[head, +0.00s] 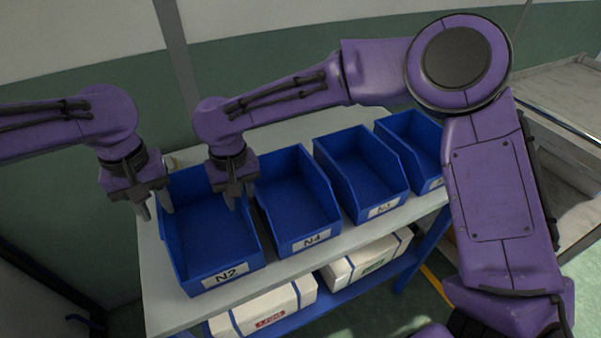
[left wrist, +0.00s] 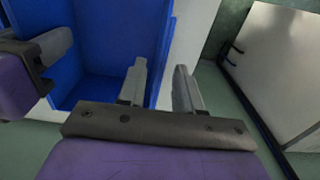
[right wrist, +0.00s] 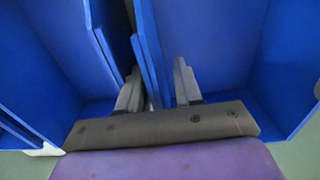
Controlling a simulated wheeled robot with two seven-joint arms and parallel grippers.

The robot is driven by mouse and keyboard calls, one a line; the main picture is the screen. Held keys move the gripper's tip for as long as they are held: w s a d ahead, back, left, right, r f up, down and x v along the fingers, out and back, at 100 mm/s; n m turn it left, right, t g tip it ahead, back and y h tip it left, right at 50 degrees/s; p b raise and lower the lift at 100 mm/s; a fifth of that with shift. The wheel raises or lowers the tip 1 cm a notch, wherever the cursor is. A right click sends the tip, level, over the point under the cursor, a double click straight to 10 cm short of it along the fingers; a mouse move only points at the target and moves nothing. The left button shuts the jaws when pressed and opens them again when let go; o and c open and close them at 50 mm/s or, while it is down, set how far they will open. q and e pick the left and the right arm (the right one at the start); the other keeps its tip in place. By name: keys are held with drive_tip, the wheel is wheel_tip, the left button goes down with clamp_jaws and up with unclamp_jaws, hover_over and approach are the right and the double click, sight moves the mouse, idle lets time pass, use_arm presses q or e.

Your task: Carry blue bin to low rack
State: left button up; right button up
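Blue bin N2 (head: 212,240) sits upright at the left end of the grey rack top, with its label facing front. My left gripper (head: 154,208) is at its left wall; in the left wrist view its open fingers (left wrist: 160,85) stand on either side of that wall, with a gap. My right gripper (head: 238,196) is at its right wall, beside bin N4 (head: 297,205). In the right wrist view its fingers (right wrist: 156,88) are apart, with a blue wall (right wrist: 150,50) between them. Which lower surface is the low rack is unclear.
Bins N3 (head: 362,175) and a further blue bin (head: 412,142) stand to the right in the row. White boxes (head: 265,308) lie on the blue lower shelf (head: 335,298). A grey surface with a rail (head: 565,100) is at far right. Bin N4 is close beside N2.

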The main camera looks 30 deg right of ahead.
use_arm(q)
wheel_tip(320, 180, up, 4)
drive_tip(key=shift+r, duration=0.1)
use_arm(e)
drive_tip(key=shift+r, duration=0.3)
wheel_tip(320, 180, up, 11)
drive_tip(key=shift+r, duration=0.2)
